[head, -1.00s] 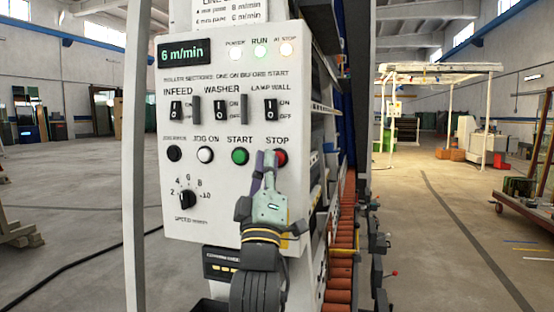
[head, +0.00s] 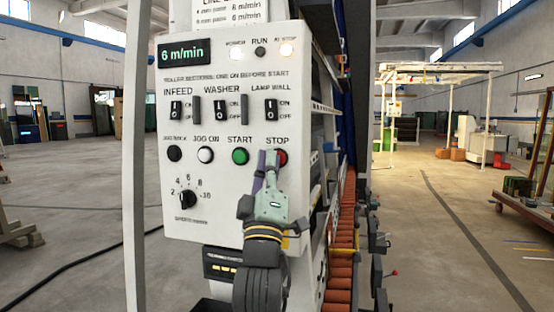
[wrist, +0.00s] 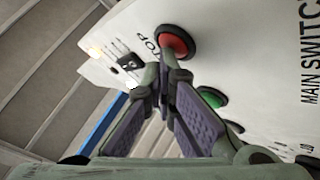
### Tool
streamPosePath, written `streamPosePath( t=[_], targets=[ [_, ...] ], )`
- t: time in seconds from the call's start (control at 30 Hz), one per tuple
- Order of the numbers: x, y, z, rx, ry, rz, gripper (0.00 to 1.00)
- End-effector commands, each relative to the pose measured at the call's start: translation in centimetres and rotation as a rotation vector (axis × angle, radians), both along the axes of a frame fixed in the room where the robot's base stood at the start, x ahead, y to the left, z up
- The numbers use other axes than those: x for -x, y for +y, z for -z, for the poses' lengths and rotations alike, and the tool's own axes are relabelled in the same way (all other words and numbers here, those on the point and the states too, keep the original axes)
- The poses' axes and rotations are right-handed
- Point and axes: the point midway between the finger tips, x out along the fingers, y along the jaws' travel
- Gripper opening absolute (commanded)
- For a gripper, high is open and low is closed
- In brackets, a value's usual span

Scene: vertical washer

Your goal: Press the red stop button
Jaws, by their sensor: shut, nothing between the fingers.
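The red stop button (head: 282,157) is at the right end of the button row on the white control panel (head: 225,225). My gripper (head: 267,155) is shut and empty, its tips in front of the left part of the button and hiding some of it. In the wrist view the red button (wrist: 175,40) shows just beyond the closed fingertips (wrist: 168,68). I cannot tell whether the tips touch it. The RUN lamp (head: 260,52) is dark. The AT STOP lamp (head: 287,51) and the POWER lamp (head: 237,54) are lit.
The green START button (head: 240,156) and white JOG ON button (head: 205,155) lie left of my gripper. The speed knob (head: 188,199) is lower left. Orange rollers (head: 341,250) run along the machine's right side. Open floor lies on both sides.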

Motion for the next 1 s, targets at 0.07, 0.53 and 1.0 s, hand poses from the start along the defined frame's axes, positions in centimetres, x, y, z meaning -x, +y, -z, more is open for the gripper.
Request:
streamPosePath(
  t=[0.07,0.53,1.0],
  targets=[
    [0.0,-0.1,0.0,0.000,0.002,0.002,0.00],
    [1.1,0.3,0.1,0.000,0.001,0.001,0.00],
    [1.9,0.6,0.1,0.000,0.001,0.001,0.00]
  ],
)
